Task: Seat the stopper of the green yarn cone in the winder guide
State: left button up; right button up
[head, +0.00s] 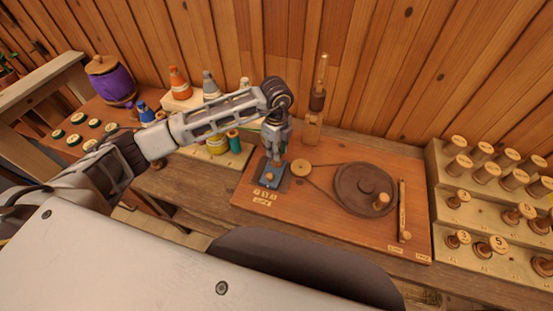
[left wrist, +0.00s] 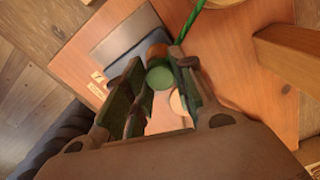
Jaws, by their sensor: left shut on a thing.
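My left gripper (head: 273,155) points down over the blue-grey winder guide (head: 262,180) at the left of the wooden board. In the left wrist view its fingers (left wrist: 157,90) are closed around a small green round stopper (left wrist: 161,77). A green strand (left wrist: 190,22) runs up from beside it. The guide plate (left wrist: 118,38) lies just beyond the fingertips, with a brown round part by the stopper. I cannot tell whether the stopper touches the guide. The green yarn cone (head: 234,141) stands behind and left of the gripper. My right gripper is not in view.
The board (head: 316,219) also carries a dark wheel (head: 364,188) with a belt and a wooden bar (head: 404,209). A wooden post (head: 314,125) stands behind the gripper. More cones stand behind my left arm. A stepped rack (head: 470,213) of spools is at right.

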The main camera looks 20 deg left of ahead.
pick_arm(q)
jog(key=shift+f, duration=0.2)
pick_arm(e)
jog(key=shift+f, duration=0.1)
pick_arm(q)
jog(key=o, duration=0.8)
jog(key=shift+r, duration=0.1)
jog(key=o, duration=0.4)
jog(key=shift+c, duration=0.2)
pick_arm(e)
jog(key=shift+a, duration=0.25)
